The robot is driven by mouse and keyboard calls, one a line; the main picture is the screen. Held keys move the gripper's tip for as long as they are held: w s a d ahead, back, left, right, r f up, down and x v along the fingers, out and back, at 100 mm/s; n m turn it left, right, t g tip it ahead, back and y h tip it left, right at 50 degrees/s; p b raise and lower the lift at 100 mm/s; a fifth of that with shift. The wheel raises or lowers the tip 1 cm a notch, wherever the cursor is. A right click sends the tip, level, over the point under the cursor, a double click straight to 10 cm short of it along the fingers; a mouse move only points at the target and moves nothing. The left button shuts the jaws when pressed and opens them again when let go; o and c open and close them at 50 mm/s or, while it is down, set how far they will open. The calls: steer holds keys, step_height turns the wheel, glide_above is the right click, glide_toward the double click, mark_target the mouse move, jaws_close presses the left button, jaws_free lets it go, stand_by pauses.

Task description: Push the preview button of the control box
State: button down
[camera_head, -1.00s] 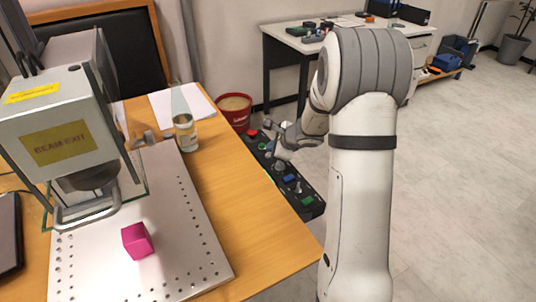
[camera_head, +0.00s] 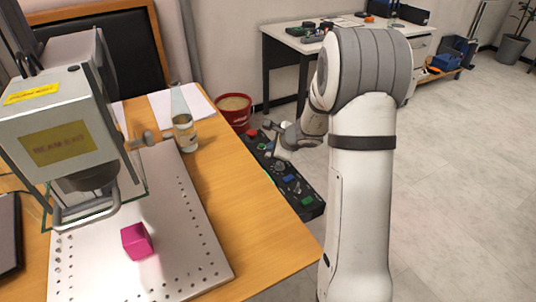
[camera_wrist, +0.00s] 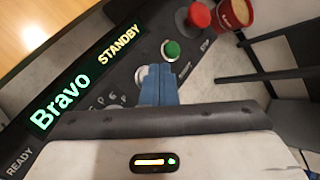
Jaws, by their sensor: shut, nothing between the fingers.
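The black control box (camera_head: 302,203) runs along the right side of the wooden table. A green button (camera_wrist: 171,50) and a red mushroom button (camera_wrist: 198,17) show beyond the fingertips. A pale ringed button (camera_wrist: 141,75) is partly hidden behind my fingers. I cannot read which button is preview. My gripper (camera_wrist: 160,72) is shut and empty, over the box; whether its tips touch the panel cannot be told. My gripper also shows in the head view (camera_head: 270,127).
A red bucket (camera_head: 234,111) stands on the floor behind the box. On the table are a glass bottle (camera_head: 185,130), a metal plate (camera_head: 185,240) with a magenta cube (camera_head: 137,241), and the laser marker (camera_head: 58,140).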

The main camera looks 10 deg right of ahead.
steer(key=shift+f, duration=0.2)
steer(key=shift+f+b, duration=0.3)
steer(key=shift+b, duration=0.35)
steer(key=shift+f, duration=0.15)
stand_by(0.4)
steer(key=shift+r, duration=0.65)
step_height(320, 180, up, 6)
steer(key=p, duration=0.5)
stand_by(0.3)
